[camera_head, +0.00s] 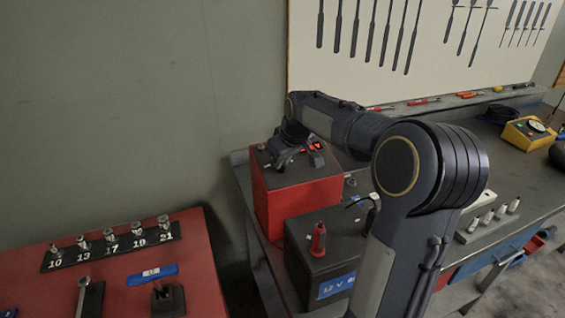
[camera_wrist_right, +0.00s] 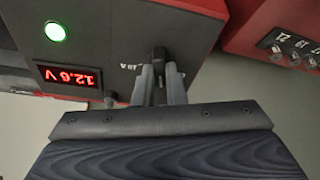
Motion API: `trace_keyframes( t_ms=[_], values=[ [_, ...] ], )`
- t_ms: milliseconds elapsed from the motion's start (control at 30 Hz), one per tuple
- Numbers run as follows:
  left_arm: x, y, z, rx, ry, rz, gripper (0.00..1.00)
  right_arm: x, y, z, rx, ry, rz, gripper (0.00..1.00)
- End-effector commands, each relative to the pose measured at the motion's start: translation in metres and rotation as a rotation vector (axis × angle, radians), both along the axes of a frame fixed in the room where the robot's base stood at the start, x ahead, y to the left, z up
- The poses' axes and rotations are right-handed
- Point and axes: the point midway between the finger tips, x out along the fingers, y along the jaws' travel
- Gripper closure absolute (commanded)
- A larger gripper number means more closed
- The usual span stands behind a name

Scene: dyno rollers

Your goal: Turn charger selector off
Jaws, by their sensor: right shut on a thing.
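The charger (camera_head: 298,205) is a red box with a dark grey top, standing on the workbench beside the wall. The black selector knob (camera_wrist_right: 158,54) stands at the panel's edge, by a small label that I cannot fully read. My right gripper (camera_wrist_right: 160,72) is shut on the knob; the fingers partly hide it. In the head view, the right gripper (camera_head: 280,152) is over the charger's top. My left gripper is not in view.
A black battery (camera_head: 318,262) with a red terminal cap stands in front of the charger. A red cart (camera_head: 100,262) with a socket rack is at left. My right arm crosses above the bench.

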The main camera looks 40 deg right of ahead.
Motion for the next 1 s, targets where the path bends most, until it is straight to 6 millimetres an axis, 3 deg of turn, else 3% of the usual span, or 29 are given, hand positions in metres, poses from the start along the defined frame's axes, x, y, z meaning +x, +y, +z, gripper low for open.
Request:
trace_keyframes(
  t_ms=[500, 1000],
  values=[
    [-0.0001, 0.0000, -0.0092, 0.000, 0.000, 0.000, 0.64, 0.0002, -0.0005, 0.0006, -0.104, 0.030, 0.407, 1.00],
    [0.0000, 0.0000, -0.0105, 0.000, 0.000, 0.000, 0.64, -0.0001, -0.0001, 0.0006, -0.140, 0.043, 0.546, 1.00]
  ],
)
